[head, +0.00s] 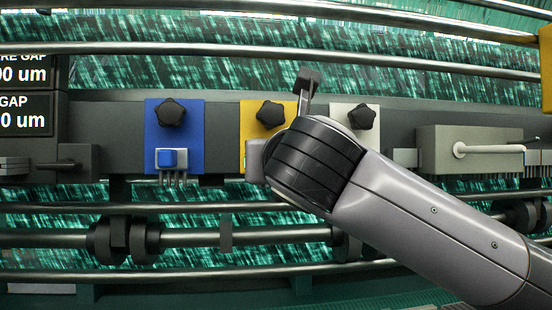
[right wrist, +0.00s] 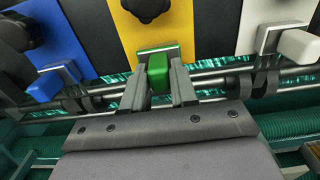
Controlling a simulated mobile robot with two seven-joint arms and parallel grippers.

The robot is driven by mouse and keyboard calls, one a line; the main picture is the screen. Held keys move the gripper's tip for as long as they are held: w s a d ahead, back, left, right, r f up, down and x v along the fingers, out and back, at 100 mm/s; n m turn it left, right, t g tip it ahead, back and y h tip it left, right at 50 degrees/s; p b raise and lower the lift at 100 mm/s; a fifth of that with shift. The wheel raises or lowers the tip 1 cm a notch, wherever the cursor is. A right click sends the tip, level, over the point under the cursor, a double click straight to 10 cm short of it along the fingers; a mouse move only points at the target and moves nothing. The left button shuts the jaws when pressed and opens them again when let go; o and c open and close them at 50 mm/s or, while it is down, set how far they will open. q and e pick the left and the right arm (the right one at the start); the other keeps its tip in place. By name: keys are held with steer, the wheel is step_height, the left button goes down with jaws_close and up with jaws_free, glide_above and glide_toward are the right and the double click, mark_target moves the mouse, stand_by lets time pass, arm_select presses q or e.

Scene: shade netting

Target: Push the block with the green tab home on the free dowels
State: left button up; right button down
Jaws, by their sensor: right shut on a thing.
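The green tab (right wrist: 158,75) of the block sits between the two fingers of my right gripper (right wrist: 158,88) in the right wrist view, and the gripper is shut on it. The block is at the lower edge of the yellow plate (right wrist: 185,30). A light strip of it shows above the tab. The dowels are hidden, and I cannot tell whether the block is flush with the plate. In the head view my right wrist covers the block and the lower right of the yellow plate (head: 249,128). My left gripper is not in view.
A blue plate (head: 152,135) with a blue-tabbed block (head: 167,158) is at left. A white plate (head: 370,142) is at right, with its white tab (right wrist: 298,45) in the wrist view. Black star knobs (head: 172,112) stick out. Metal rails (head: 200,238) run below, green netting behind.

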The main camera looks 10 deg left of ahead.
steer(key=shift+w+a, duration=0.2)
steer(key=shift+w, duration=0.3)
stand_by(0.3)
steer(key=shift+r, duration=0.1)
steer(key=c, duration=0.8)
jaws_free()
steer(key=shift+s, duration=0.1)
steer(key=shift+s+d, duration=0.15)
steer(key=shift+s, duration=0.05)
steer(key=b+v, duration=0.2)
steer(key=v, duration=0.4)
steer(key=shift+s, duration=0.25)
steer(key=shift+d, duration=0.1)
